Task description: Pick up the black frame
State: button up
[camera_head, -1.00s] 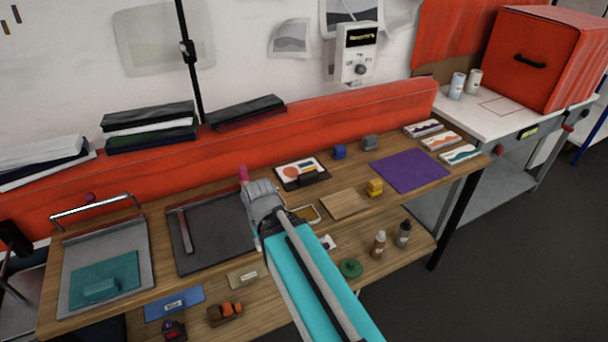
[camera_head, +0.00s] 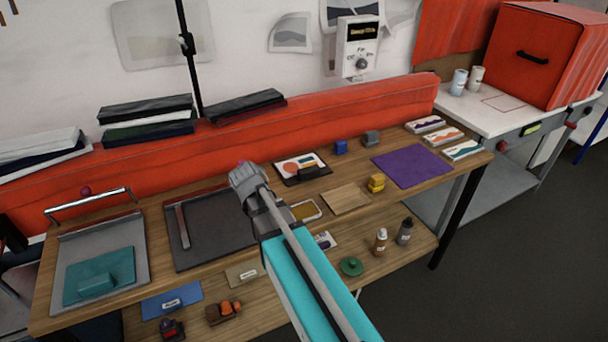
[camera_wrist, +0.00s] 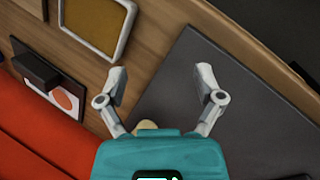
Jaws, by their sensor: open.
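A black-edged panel (camera_head: 301,166) with an orange circle and coloured shapes lies on the wooden table, right of my gripper; a black block sits on its near edge. In the wrist view this panel (camera_wrist: 70,101) is at the left, outside my fingers. My gripper (camera_head: 243,174) is above the table at the far right corner of a dark flat plate (camera_head: 208,236). In the wrist view my gripper (camera_wrist: 161,80) is open, its fingers apart with nothing clearly held. The dark plate (camera_wrist: 225,95) lies below and right of them. My arm hides part of the plate.
A white-rimmed frame with a gold face (camera_head: 306,210) lies just right of my gripper. A red padded barrier (camera_head: 330,117) runs along the back. A lower shelf holds bottles and small items.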

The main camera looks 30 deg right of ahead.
aim_at(308, 170)
jog(key=w+d+n+h+b, duration=0.1)
jog(key=w, duration=0.1)
jog(key=w+d+n+h, duration=0.1)
jog(key=w+d+n, duration=0.1)
jog(key=w, duration=0.1)
jog(key=w+d+n+h+b, duration=0.1)
jog(key=w+n+h, duration=0.1)
jog(key=w, duration=0.1)
jog(key=shift+d+b, duration=0.25)
jog(key=shift+b, duration=0.1)
jog(key=w+d+r+n+h+b, duration=0.1)
jog(key=w+n, duration=0.1)
jog(key=w+d+n+h+b, duration=0.1)
jog(key=w+n+h, duration=0.1)
jog(key=w, duration=0.1)
jog(key=w+r+n+h+b, duration=0.1)
jog(key=w+n, duration=0.1)
jog(key=shift+w+d+r, duration=0.3)
jog(key=shift+d+r, duration=0.05)
jog(key=shift+d, duration=0.05)
jog(key=shift+w+d+r+n+h, duration=0.15)
jog(key=shift+w+r+n+h, duration=0.35)
jog(key=shift+h, duration=0.1)
jog(key=b+x, duration=0.3)
jog(key=x, duration=0.4)
jog(key=shift+d+f, duration=0.25)
jog(key=shift+f, duration=0.05)
jog(key=shift+d+f, duration=0.1)
jog(key=shift+d, duration=0.4)
jog(key=shift+b, duration=0.3)
